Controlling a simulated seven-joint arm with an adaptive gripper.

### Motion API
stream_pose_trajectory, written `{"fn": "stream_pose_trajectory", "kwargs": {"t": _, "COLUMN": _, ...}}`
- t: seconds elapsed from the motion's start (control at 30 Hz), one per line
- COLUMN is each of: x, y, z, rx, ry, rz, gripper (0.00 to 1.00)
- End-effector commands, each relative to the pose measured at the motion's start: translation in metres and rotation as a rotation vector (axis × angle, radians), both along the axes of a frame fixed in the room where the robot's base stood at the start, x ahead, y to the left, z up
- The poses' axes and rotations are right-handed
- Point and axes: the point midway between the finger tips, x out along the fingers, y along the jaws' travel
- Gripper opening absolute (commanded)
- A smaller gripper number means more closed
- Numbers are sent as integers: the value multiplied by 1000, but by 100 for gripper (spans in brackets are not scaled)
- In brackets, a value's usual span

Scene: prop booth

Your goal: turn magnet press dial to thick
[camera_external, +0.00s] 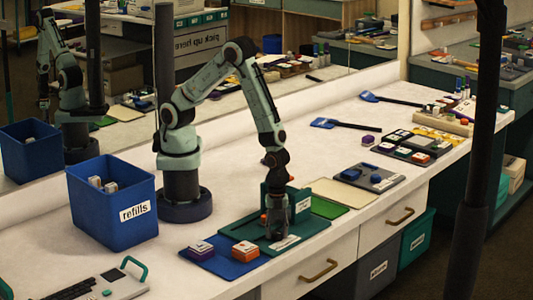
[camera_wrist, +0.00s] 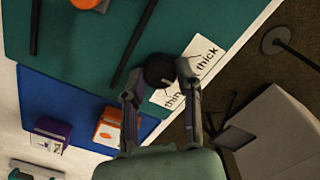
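The magnet press is a green board (camera_external: 318,224) near the table's front edge, with a green upright block at its back. In the wrist view its green surface (camera_wrist: 90,50) carries a round black dial (camera_wrist: 160,69) beside a white label (camera_wrist: 201,56) reading "thin" and "thick". A small pale mark shows on the dial's lower right, but its exact setting is unclear. My gripper (camera_external: 277,232) points down over the press. In the wrist view its two fingertips (camera_wrist: 158,74) stand apart on either side of the dial; contact is unclear. The arm hides the dial in the external view.
A blue mat (camera_external: 222,265) with a purple block (camera_external: 201,249) and an orange block (camera_external: 245,251) lies left of the press. A blue refills bin (camera_external: 113,205) stands behind it. A green mat (camera_external: 328,207) and a grey tray (camera_external: 385,184) lie to the right.

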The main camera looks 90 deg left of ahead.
Motion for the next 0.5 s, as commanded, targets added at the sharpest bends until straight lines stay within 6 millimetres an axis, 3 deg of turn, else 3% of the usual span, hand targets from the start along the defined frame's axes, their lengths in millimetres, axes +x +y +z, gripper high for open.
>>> {"fn": "stream_pose_trajectory", "kwargs": {"t": 0.5, "x": 0, "y": 0, "z": 0, "rx": 0, "ry": 1, "rz": 83, "gripper": 0}}
